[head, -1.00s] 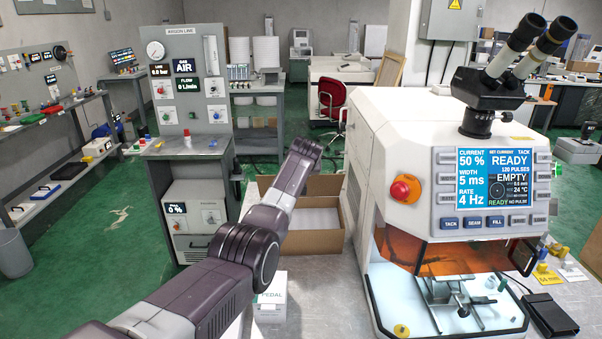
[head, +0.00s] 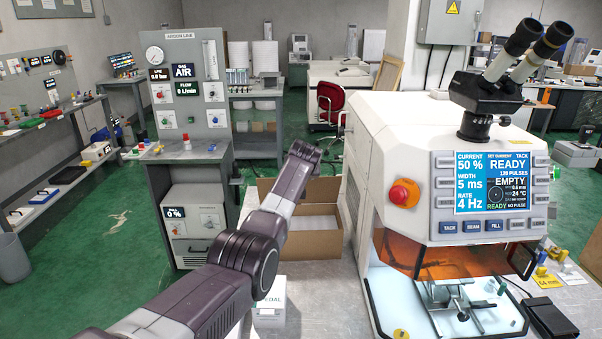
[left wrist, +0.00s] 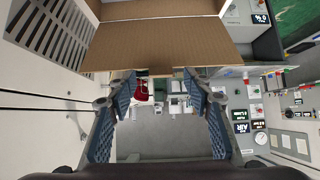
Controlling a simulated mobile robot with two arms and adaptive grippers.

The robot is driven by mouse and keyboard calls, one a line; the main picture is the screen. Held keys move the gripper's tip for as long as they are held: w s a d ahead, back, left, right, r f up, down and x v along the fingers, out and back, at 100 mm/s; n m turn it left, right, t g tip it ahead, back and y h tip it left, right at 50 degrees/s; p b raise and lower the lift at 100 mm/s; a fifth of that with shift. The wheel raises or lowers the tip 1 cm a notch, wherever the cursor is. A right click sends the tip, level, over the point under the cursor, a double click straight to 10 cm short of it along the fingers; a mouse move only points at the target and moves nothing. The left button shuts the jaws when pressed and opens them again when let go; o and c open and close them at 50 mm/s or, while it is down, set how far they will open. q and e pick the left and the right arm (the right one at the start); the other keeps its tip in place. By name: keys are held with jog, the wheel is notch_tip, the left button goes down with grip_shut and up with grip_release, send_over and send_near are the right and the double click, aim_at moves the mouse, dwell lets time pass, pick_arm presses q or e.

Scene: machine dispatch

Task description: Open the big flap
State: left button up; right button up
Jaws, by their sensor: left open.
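An open cardboard box (head: 318,205) stands on the grey bench left of the white machine, with pale contents in it. In the left wrist view a wide brown cardboard flap (left wrist: 160,45) spans the top of the picture. My left gripper (left wrist: 158,76) is open, its two blue-grey fingers apart, with the tips close to the flap's edge. I cannot tell whether they touch it. In the head view my left arm reaches across in front of the box and hides part of it; the gripper itself is hidden there. My right gripper is not in view.
The white machine (head: 390,140), with a red button (head: 403,193) and an orange shield (head: 452,263), stands close right of the box. A small white carton (head: 270,318) is in front of the box. An argon panel (head: 187,95) stands behind to the left.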

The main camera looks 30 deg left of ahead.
pick_arm(q)
jog(key=v, duration=1.2)
